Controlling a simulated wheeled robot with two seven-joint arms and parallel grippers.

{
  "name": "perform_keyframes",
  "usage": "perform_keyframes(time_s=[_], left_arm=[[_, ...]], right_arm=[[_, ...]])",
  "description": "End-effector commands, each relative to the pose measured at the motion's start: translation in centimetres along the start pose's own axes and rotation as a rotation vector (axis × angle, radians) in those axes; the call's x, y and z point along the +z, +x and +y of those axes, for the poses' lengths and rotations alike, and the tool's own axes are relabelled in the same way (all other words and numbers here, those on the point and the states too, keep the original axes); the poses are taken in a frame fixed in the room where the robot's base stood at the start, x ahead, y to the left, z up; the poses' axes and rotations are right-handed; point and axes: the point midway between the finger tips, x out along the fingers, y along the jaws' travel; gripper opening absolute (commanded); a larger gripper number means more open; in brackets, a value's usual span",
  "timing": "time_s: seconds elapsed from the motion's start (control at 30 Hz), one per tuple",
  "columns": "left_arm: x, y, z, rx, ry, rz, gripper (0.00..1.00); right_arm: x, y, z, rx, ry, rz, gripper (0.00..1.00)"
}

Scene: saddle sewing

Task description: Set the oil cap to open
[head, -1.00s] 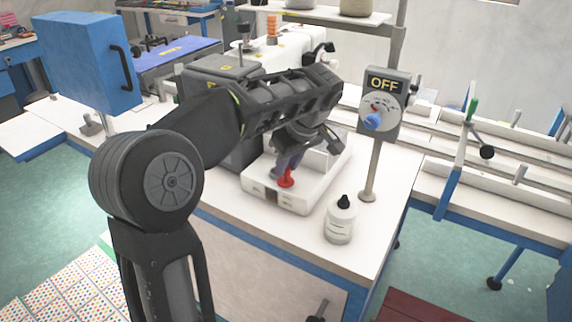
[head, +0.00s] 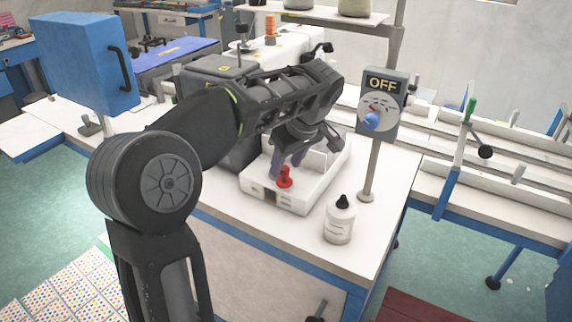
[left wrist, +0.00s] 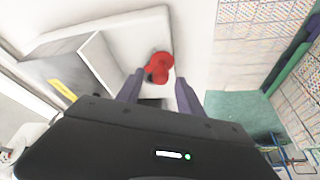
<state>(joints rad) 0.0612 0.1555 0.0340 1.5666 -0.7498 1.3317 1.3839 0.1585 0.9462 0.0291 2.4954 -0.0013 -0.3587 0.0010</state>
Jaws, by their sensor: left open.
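The red oil cap (head: 285,177) stands on the front edge of the white machine base (head: 306,203). It also shows in the left wrist view (left wrist: 159,66), just beyond the fingertips and between their lines. My left gripper (head: 288,174) points down above the base, right behind the cap in the head view. In the left wrist view its two purple-grey fingers (left wrist: 160,78) are apart with nothing held between them. Whether a fingertip touches the cap I cannot tell. My right gripper is not in view.
A white bottle with a black tip (head: 340,220) stands on the table right of the base. A post carries a grey switch box (head: 383,104) marked OFF with a blue knob. The sewing machine (head: 215,75) stands behind my left arm.

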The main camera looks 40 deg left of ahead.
Motion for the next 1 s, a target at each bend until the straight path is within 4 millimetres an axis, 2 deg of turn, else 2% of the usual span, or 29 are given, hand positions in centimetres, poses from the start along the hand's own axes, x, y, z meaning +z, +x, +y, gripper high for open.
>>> perform_keyframes(time_s=[0.1, 0.3, 0.4, 1.0], left_arm=[[0.0, -1.8, 0.1, 0.004, 0.0, 0.001, 0.44], [-0.2, -5.8, 0.1, 0.002, 0.002, -0.001, 0.44], [-0.2, -6.6, 0.0, 0.001, 0.001, -0.001, 0.44], [0.0, -6.8, 0.0, 0.001, 0.0, -0.001, 0.44]], right_arm=[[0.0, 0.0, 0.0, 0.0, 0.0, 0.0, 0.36], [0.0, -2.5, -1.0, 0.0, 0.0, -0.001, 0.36], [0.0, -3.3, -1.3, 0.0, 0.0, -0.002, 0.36], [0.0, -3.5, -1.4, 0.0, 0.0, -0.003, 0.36]])
